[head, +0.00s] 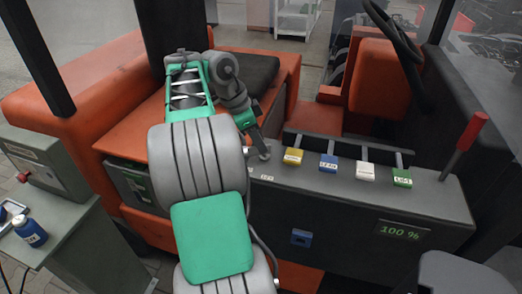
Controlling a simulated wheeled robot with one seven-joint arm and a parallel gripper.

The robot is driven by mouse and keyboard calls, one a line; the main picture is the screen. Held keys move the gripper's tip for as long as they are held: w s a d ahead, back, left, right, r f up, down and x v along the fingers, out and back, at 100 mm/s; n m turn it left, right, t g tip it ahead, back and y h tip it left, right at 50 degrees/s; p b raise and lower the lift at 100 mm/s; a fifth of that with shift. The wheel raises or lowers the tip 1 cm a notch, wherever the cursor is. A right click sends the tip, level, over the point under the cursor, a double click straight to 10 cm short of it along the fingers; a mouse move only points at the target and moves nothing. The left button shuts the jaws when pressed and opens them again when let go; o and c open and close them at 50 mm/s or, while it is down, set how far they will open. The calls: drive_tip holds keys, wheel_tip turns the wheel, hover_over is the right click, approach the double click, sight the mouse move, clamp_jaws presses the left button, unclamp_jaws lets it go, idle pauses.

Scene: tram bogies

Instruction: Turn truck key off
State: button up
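An orange and dark-grey truck fills the middle of the view, with a dark control panel (330,202) along its near side. My green and grey arm reaches over the panel's left end. My gripper (263,150) points down there, at a small round grey part that looks like the key switch (265,157). The gripper hides most of this part, and I cannot tell whether the fingers touch it or are closed. Small white labels lie just below it. The panel's display (402,230) is lit and reads 100 % in green.
Yellow (293,156), blue (328,162), white (365,170) and green (402,177) lever knobs stand right of my gripper. A red-handled lever (472,131) and steering wheel (396,30) are further right. A grey-green bench with a blue bottle (30,232) stands at left.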

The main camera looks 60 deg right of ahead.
drive_tip(key=shift+x, duration=0.95)
drive_tip(key=shift+r, duration=0.1)
drive_tip(key=shift+c, duration=0.2)
clamp_jaws()
